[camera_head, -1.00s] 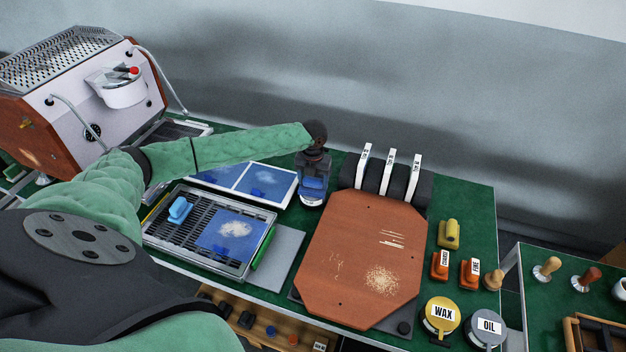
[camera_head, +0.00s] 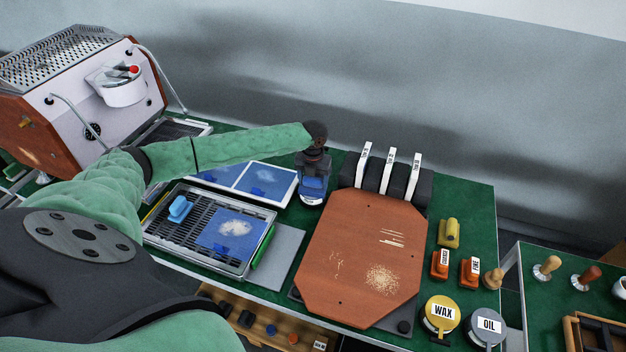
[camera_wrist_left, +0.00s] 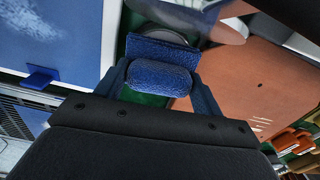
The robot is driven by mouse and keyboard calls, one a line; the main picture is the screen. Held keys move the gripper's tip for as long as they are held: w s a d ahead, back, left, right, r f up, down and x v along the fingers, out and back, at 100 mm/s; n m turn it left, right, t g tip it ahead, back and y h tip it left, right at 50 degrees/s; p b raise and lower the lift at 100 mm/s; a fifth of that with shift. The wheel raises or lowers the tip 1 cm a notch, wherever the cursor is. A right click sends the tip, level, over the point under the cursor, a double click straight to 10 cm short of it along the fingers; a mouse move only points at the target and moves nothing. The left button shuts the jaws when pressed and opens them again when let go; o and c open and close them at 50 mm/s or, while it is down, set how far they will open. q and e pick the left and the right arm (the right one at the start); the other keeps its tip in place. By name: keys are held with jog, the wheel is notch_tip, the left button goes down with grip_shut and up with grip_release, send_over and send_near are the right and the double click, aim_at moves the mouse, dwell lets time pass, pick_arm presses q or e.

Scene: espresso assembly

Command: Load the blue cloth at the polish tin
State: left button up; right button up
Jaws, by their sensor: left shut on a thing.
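My left gripper (camera_head: 313,183) is shut on the blue cloth (camera_wrist_left: 160,78), a rounded, textured blue pad with a flat blue flap beyond it in the left wrist view. In the head view it holds the cloth low, just behind the upper left corner of the brown board. A round tin (camera_head: 311,203) with a pale rim shows at the cloth's lower edge and is mostly hidden; I take it to be the polish tin. Whether cloth and tin touch I cannot tell. My right gripper is not in view.
The brown board (camera_head: 350,250) lies right of the gripper, with labelled upright holders (camera_head: 388,172) behind it. Left are blue panels (camera_head: 262,182) and a slotted tray (camera_head: 185,235). The wax tin (camera_head: 442,313), oil tin (camera_head: 486,325) and orange blocks (camera_head: 440,265) stand at right.

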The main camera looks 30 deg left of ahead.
pick_arm(q)
jog(key=shift+s+f, duration=0.1)
jog(key=shift+r+p, duration=1)
jog(key=shift+r, duration=0.15)
jog(key=shift+r+p, duration=1.8)
jog(key=shift+r, duration=0.65)
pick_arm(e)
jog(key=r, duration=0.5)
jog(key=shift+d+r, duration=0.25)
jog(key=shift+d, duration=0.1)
